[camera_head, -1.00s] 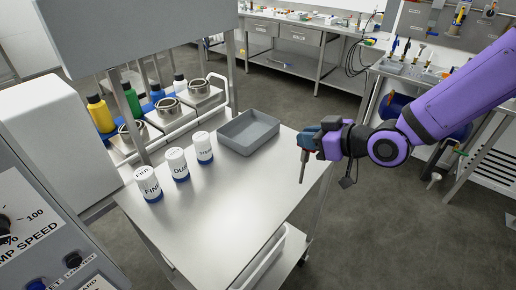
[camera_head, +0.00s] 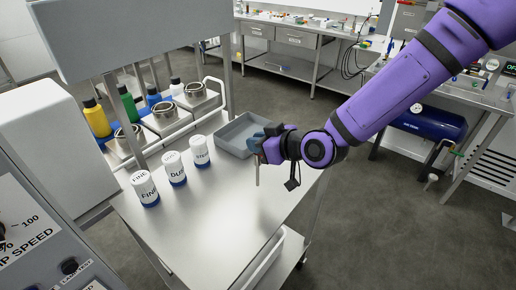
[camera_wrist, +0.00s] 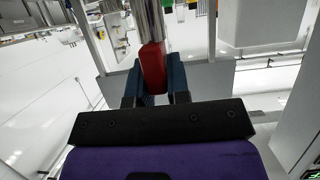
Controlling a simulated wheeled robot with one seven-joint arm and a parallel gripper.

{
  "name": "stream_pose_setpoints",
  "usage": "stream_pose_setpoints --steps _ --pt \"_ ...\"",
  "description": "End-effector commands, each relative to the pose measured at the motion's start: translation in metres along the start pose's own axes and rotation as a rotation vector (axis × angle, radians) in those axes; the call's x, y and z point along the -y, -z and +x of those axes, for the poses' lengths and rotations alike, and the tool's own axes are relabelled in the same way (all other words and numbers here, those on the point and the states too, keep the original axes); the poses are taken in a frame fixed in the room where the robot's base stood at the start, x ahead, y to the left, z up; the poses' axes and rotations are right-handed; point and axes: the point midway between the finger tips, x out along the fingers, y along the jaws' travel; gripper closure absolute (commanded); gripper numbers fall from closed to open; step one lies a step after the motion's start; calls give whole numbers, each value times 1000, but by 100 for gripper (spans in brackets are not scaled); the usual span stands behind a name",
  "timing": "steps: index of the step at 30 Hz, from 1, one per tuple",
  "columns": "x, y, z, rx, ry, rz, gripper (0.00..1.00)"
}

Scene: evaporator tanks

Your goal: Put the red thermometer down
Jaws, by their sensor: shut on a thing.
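My gripper (camera_head: 262,150) is over the right part of the steel cart top (camera_head: 215,225), close to the grey tray. In the wrist view my gripper (camera_wrist: 155,85) is shut on the red thermometer (camera_wrist: 152,68). Its red handle sits between the two blue fingers, and its metal stem runs away from them. In the head view the thin stem (camera_head: 257,175) hangs down below the gripper. I cannot tell whether its tip touches the cart top. The red handle is mostly hidden by the gripper in the head view.
A grey tray (camera_head: 222,143) lies at the cart's back edge, partly behind my gripper. White jars with blue bases (camera_head: 174,168) stand in a row to the left. The middle and front of the cart top are clear. A grey control panel (camera_head: 40,235) stands at the left.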

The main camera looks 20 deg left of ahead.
Motion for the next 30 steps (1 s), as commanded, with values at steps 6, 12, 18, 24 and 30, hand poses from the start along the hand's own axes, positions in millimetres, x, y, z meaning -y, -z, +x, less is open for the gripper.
stream_pose_setpoints --steps 6,12,18,24,30 --pt "0 -19 8 -1 1 1 100" --pt "0 -19 8 -1 0 0 100" --pt "0 -21 9 -1 0 0 70" --pt "0 -21 9 -1 0 0 58" --pt "0 -19 7 -1 0 0 58"
